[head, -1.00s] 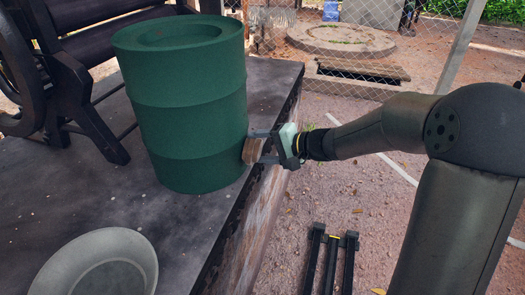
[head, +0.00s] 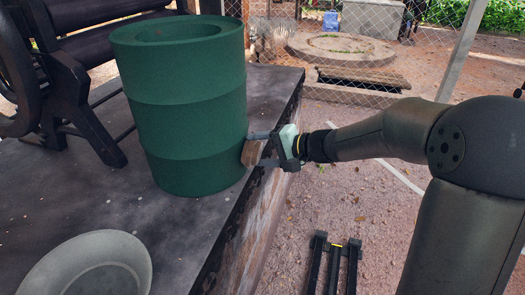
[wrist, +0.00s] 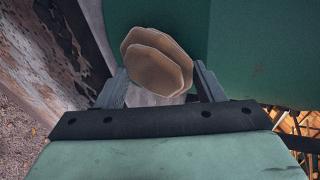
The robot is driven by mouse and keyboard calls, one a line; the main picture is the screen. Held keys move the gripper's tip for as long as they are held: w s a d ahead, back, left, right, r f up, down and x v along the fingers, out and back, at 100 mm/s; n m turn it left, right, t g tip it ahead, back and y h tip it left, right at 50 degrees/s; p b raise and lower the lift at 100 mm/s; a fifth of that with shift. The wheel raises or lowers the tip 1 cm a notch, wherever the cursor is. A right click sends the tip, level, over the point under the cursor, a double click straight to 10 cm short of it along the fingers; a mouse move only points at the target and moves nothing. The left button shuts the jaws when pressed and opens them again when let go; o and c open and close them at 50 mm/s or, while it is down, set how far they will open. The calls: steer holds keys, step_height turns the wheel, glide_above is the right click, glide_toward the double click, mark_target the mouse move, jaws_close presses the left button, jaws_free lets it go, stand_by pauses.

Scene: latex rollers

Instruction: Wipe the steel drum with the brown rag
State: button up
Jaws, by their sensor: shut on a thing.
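The steel drum (head: 190,115) is green and stands upright on the dark platform in the head view. It also fills the upper part of the wrist view (wrist: 245,50). My gripper (head: 258,150) is at the drum's lower right side. It is shut on the brown rag (head: 252,153), which shows as a tan, layered bundle between the fingers in the wrist view (wrist: 157,65). The rag is at the drum's wall and looks to touch it; the exact contact is hard to see.
The platform (head: 150,220) has its right edge just below my gripper. A grey basin (head: 60,262) sits at the front left. A dark roller machine (head: 75,80) stands behind and left of the drum. Open gravel lies to the right, with a black stand (head: 333,265).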

steer(key=shift+s+f+b, duration=0.1)
steer(key=shift+f+b, duration=2.35)
steer(key=shift+f, duration=0.1)
steer(key=shift+s+d+b, duration=0.1)
steer(key=shift+s+d, duration=0.15)
steer(key=shift+d, duration=0.75)
steer(key=shift+s+d+b, duration=0.1)
steer(key=shift+s+d, duration=0.1)
steer(key=shift+d, duration=0.75)
steer(key=shift+s+d+b, duration=0.1)
steer(key=shift+s+d, duration=0.15)
steer(key=shift+d, duration=0.75)
steer(key=d, duration=0.3)
steer(key=shift+s, duration=0.4)
steer(key=shift+a, duration=0.15)
steer(key=shift+n+g+h, duration=0.3)
steer(key=shift+g, duration=0.2)
steer(key=w+a, duration=0.1)
steer(key=a, duration=0.3)
steer(key=w+a, duration=0.1)
steer(key=a, duration=0.1)
steer(key=shift+w+a+r, duration=0.25)
steer(key=shift+w+a, duration=0.05)
steer(key=shift+w, duration=0.05)
